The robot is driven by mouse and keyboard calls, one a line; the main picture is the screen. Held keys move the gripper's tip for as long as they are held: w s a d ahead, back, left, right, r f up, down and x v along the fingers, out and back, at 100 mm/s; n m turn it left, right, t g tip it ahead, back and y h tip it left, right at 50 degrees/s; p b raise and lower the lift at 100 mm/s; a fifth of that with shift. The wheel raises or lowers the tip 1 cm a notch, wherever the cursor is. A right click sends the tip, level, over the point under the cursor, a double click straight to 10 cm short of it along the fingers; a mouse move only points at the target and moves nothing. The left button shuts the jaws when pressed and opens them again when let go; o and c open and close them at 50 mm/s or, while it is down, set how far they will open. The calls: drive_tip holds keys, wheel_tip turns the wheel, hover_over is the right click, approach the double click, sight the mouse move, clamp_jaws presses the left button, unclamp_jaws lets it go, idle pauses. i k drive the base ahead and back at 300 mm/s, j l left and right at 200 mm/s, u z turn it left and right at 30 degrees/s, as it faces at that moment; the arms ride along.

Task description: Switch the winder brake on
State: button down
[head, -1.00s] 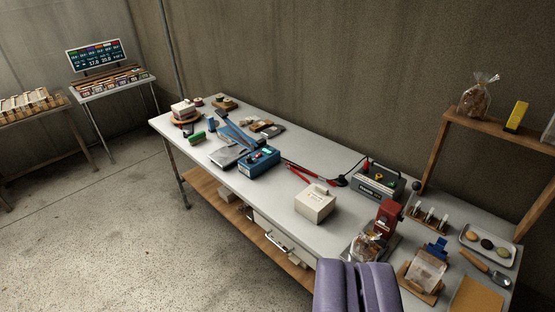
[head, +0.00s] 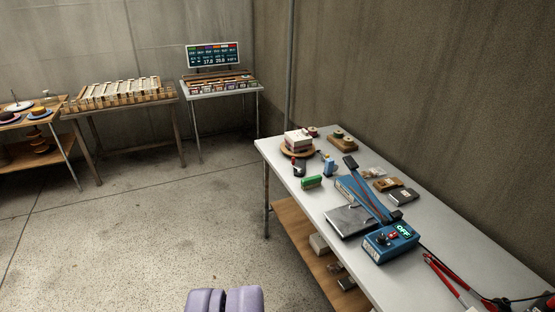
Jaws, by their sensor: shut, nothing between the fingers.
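My gripper (head: 224,297) shows as two purple fingers at the bottom edge of the head view, side by side and shut, with nothing held. It is left of the white table (head: 478,268), over the floor and apart from everything on the table. A blue control box (head: 391,243) on the table has a green-lit display reading "OFF", a red switch and dark knobs. A long blue arm (head: 368,187) of a device lies behind it. I cannot read any label naming the winder brake, so I cannot tell which control it is.
A grey flat plate (head: 351,221), red-handled tool (head: 447,281), green block (head: 312,182) and white box (head: 298,139) on a round wooden stand share the table. A price display (head: 213,55) stands on a side table at the back. The floor (head: 150,235) at left is clear.

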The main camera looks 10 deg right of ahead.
sight(324, 157)
drive_tip(key=i+u, duration=0.15)
drive_tip(key=i, duration=1.15)
drive_tip(key=i+z, duration=0.2)
drive_tip(key=i, duration=0.35)
drive_tip(key=i+z, duration=0.15)
drive_tip(key=i, duration=0.4)
drive_tip(key=i+j+z, duration=0.2)
drive_tip(key=i, duration=0.35)
drive_tip(key=i+l+z, duration=0.1)
drive_tip(key=i+z, duration=0.15)
drive_tip(key=i, duration=0.3)
